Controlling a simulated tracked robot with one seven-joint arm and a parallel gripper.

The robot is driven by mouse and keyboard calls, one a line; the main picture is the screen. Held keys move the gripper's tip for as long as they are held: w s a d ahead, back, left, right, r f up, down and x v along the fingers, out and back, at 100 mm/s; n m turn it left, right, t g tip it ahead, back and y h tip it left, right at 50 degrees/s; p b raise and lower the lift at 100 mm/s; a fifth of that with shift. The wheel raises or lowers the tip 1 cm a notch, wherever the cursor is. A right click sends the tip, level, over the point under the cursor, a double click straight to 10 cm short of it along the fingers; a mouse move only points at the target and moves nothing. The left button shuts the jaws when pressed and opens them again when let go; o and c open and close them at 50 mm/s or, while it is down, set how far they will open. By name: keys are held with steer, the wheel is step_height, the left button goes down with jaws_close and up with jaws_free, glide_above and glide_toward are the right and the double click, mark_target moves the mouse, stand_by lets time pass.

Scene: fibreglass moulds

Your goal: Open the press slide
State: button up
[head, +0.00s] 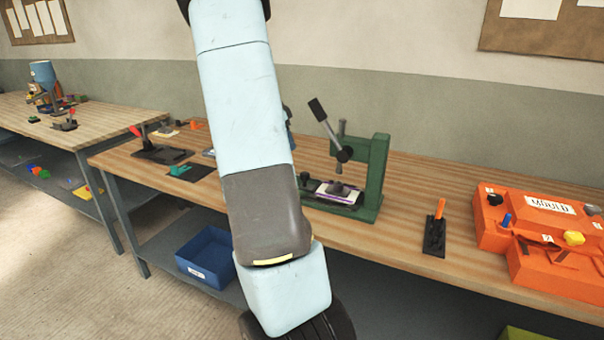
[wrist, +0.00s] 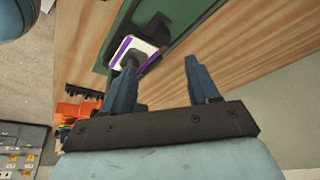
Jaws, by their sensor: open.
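The green press (head: 376,178) stands on the wooden bench, with a lever raised to the upper left. Its slide (head: 340,196), a white and purple plate with a dark block on top, lies in the press base below the ram. In the wrist view the slide (wrist: 149,46) and its dark block (wrist: 138,52) show just beyond the left fingertip. My gripper (wrist: 160,62) is open, with nothing between its fingers. The left finger overlaps the dark block in the picture; I cannot tell whether they touch.
An orange mould (head: 545,235) and a black stand with an orange peg (head: 435,233) sit right of the press. A black clamp plate (head: 160,153) lies to the left. A blue bin (head: 205,258) is on the lower shelf. Bare bench lies in front of the press.

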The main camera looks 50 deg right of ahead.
mark_target(305, 173)
steer(key=shift+m, duration=0.3)
steer(key=x, duration=1.4)
steer(key=shift+s+d+f, duration=0.15)
steer(key=shift+d, duration=0.3)
jaws_close()
